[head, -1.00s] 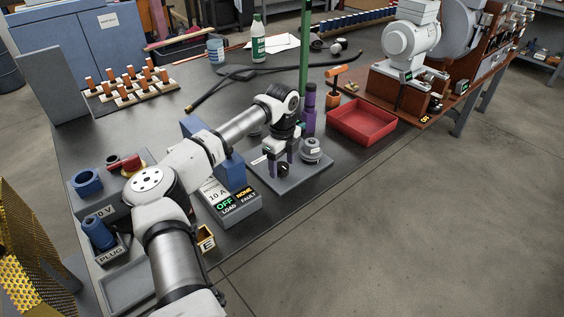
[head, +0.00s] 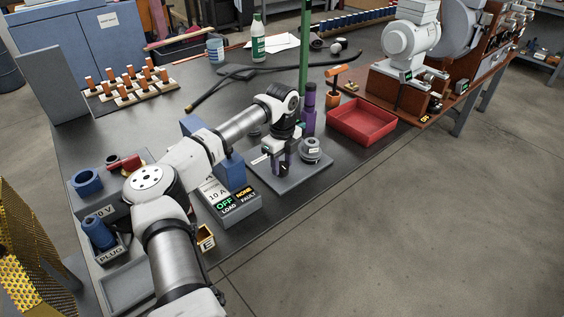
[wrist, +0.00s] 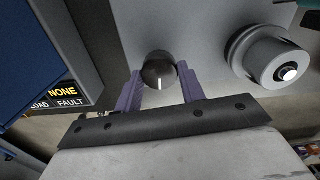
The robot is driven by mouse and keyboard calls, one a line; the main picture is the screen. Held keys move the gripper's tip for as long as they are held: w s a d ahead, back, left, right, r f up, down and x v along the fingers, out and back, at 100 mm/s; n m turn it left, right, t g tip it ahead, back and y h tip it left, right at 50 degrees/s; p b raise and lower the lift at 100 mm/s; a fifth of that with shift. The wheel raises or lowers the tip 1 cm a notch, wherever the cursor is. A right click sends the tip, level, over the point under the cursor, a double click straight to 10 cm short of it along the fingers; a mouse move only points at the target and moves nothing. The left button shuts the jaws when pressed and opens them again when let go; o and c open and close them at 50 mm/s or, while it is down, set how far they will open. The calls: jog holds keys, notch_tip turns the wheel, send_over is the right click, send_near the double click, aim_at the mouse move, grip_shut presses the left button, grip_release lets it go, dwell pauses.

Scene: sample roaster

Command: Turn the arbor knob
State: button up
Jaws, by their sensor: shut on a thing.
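The arbor knob (wrist: 159,72) is a small dark round knob with a white pointer line, on a grey plate. In the wrist view the two purple fingers of my gripper (wrist: 160,85) close on it from both sides. The white line runs nearly straight toward my palm. In the head view my gripper (head: 280,165) is over the grey base plate (head: 290,182), with the knob small and dark between the fingers. A grey stepped round part (head: 311,149) stands on the same plate, right of my gripper; it also shows in the wrist view (wrist: 273,63).
A blue-grey box (head: 237,206) with OFF and NONE displays stands left of the plate. A red tray (head: 362,121) and a purple cylinder (head: 308,119) stand beyond it. A green post (head: 303,60) rises behind. The table's front edge is close to the plate.

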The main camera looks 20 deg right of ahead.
jog(key=m, duration=0.4)
jog(key=shift+r, duration=0.1)
jog(key=m, duration=0.4)
jog(key=shift+a+m, duration=0.1)
jog(key=shift+m, duration=0.2)
jog(key=m, duration=0.4)
jog(key=shift+m, duration=0.3)
jog(key=m, duration=0.3)
jog(key=shift+m+p, duration=0.3)
jog(key=shift+p, duration=0.05)
jog(key=m, duration=0.4)
jog(key=shift+w+m, duration=0.1)
jog(key=shift+m, duration=0.2)
jog(key=m, duration=0.8)
jog(key=shift+m+p, duration=0.35)
jog(key=shift+m, duration=1.85)
